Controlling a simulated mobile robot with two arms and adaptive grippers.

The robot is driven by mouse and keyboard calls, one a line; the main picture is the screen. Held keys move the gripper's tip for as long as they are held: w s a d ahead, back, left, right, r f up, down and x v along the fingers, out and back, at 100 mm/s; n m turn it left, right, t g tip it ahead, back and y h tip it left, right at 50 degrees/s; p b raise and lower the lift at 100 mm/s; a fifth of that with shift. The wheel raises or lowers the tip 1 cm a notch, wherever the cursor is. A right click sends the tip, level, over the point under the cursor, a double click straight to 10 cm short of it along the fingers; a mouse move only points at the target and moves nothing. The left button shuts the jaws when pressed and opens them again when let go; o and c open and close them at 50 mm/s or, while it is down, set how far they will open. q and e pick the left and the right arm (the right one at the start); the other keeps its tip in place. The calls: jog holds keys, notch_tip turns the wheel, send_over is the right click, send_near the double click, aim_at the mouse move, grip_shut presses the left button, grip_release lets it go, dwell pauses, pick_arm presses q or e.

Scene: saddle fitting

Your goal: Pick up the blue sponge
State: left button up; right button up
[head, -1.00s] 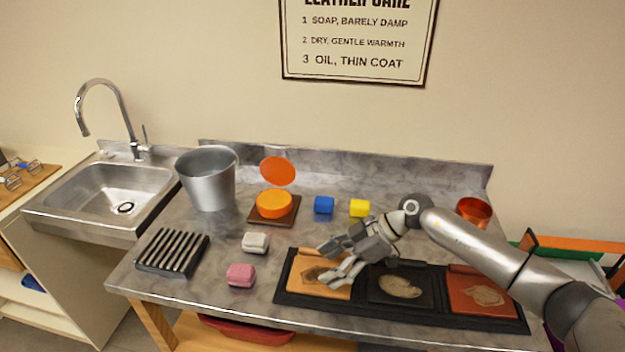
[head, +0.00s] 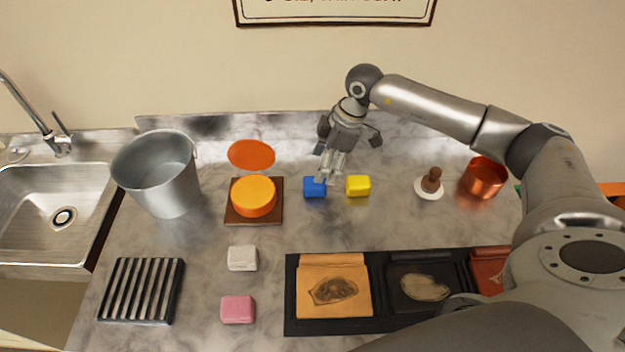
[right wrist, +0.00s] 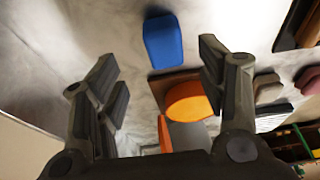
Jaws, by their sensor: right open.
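The blue sponge (head: 314,188) is a small block on the grey marbled counter, just left of the yellow sponge (head: 358,186). My right gripper (head: 331,172) is above and just behind the blue sponge, fingers pointing down toward it. In the right wrist view the blue sponge (right wrist: 162,41) lies beyond the open fingers of the gripper (right wrist: 160,80), between their directions and apart from them. The gripper is open and empty. My left gripper is not in view.
An orange round tin (head: 253,196) on a brown board and a metal bucket (head: 165,180) stand left. White (head: 242,258) and pink (head: 238,310) blocks lie in front left. A brush (head: 430,185) and copper pot (head: 484,178) stand right. A black tray (head: 330,325) holds leather pieces.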

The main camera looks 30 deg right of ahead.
aim_at(315, 186)
jog(key=shift+w+a+f, duration=0.1)
jog(key=shift+a+f, duration=0.05)
jog(key=shift+f, duration=0.4)
jog(key=shift+w+a+f, duration=0.1)
jog(key=shift+f, duration=0.2)
jog(key=x, duration=0.1)
jog(key=p+x, duration=0.2)
jog(key=x, duration=0.1)
jog(key=shift+s+a+f, duration=0.1)
jog(key=shift+s+a, duration=0.15)
jog(key=shift+s, duration=0.05)
jog(key=shift+w+a+f, duration=0.1)
jog(key=shift+w+f, duration=0.05)
jog(key=shift+f, duration=0.35)
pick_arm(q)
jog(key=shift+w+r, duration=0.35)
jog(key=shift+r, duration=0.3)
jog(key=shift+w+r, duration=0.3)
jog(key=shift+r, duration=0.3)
pick_arm(e)
jog(key=c, duration=1)
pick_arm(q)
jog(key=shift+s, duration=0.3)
pick_arm(e)
jog(key=shift+c, duration=0.2)
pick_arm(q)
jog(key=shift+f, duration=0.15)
pick_arm(e)
jog(key=shift+r, duration=0.15)
